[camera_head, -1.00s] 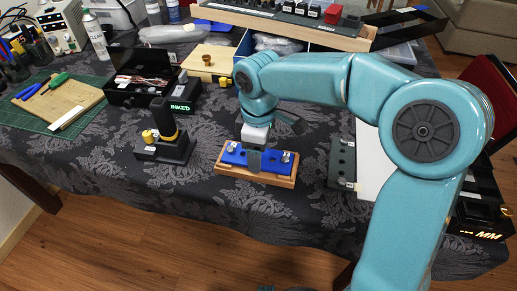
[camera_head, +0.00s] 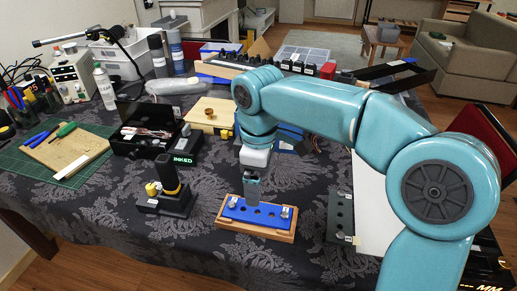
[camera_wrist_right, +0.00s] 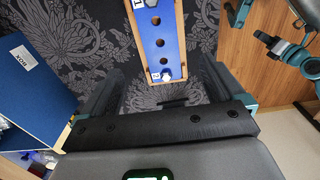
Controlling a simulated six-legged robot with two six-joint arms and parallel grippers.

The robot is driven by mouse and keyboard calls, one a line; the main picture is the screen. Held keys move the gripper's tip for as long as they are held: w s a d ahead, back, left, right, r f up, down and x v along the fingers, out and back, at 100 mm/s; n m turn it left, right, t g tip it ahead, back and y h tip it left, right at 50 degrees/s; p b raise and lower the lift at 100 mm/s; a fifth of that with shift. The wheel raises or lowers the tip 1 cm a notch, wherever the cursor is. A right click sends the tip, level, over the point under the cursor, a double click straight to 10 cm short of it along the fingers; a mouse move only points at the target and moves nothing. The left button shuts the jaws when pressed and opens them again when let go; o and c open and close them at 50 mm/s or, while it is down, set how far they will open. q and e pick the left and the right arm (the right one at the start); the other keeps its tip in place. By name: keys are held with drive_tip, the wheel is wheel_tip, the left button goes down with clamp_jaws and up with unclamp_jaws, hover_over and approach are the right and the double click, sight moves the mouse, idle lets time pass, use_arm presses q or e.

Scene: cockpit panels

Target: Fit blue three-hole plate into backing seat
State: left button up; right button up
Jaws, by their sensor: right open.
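The blue three-hole plate (camera_head: 253,216) lies flat along the wooden backing seat (camera_head: 252,233) at the table's front. A silver fitting stands at each end of the plate. In the right wrist view the plate (camera_wrist_right: 158,30) lies between the seat's wooden edges (camera_wrist_right: 181,45); whether it is fully down cannot be told. My right gripper (camera_head: 252,192) is above the plate, apparently clear of it. In the wrist view its fingers (camera_wrist_right: 160,88) are spread with nothing between them. My left gripper is not in view.
A black stand with a yellow knob (camera_head: 165,188) is left of the seat. A dark green holed block (camera_head: 341,217) is to its right. A black box (camera_head: 150,133) and a wooden box (camera_head: 209,115) stand behind. Bare cloth surrounds the seat.

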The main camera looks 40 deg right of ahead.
wheel_tip(320, 180, up, 6)
drive_tip(key=p, duration=0.1)
drive_tip(key=shift+r, duration=0.2)
drive_tip(key=shift+s+a, duration=0.1)
idle(0.5)
